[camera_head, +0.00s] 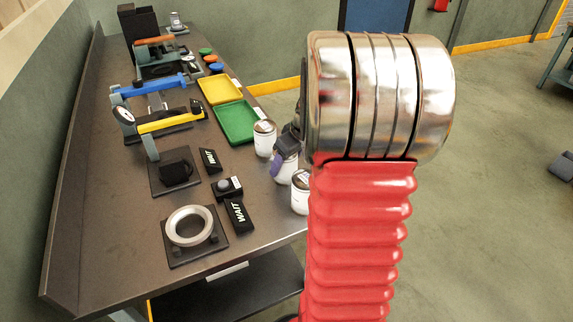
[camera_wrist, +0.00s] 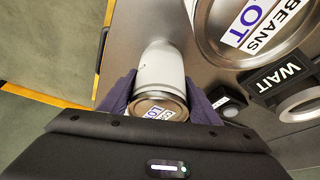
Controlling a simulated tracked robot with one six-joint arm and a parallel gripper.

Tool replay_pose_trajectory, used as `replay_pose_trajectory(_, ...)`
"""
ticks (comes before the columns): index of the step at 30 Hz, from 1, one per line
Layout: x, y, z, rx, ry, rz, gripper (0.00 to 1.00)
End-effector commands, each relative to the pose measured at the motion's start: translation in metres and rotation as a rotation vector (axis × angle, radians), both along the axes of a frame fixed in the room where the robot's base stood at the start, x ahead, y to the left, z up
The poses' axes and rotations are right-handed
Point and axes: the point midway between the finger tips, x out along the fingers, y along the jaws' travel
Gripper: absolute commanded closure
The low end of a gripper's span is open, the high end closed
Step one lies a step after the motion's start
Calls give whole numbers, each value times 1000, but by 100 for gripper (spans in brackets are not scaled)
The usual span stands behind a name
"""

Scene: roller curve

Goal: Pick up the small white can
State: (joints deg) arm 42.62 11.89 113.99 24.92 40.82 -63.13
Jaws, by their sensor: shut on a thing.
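The small white can (camera_wrist: 160,70), with a metal lid and a label reading LOT, is between my two dark purple fingers in the wrist view. My gripper (camera_wrist: 158,97) is shut on it near the lid end. In the head view my gripper (camera_head: 285,152) is at the bench's right edge, around the white can (camera_head: 286,172), which is partly hidden by the fingers. I cannot tell whether the can touches the bench.
One white can (camera_head: 265,140) stands beyond the held can and another (camera_head: 300,196) on its near side, both close. The bench (camera_head: 100,200) carries WAIT blocks (camera_head: 239,216), a ring fixture (camera_head: 190,226), and green (camera_head: 236,123) and yellow (camera_head: 219,91) trays.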

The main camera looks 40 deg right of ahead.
Motion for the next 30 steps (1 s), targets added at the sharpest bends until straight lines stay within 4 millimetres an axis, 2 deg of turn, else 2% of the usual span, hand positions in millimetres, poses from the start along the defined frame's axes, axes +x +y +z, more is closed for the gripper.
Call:
replay_pose_trajectory(3, 0, 0, 1, -1, -1, 0, 78)
replay_pose_trajectory(10, 0, 0, 2, -1, -2, 0, 78)
replay_pose_trajectory(14, 1, 0, 8, -2, -3, -1, 78)
replay_pose_trajectory(17, 1, -1, 19, -2, -3, 1, 78)
replay_pose_trajectory(30, 1, -1, 89, -2, -3, 0, 78)
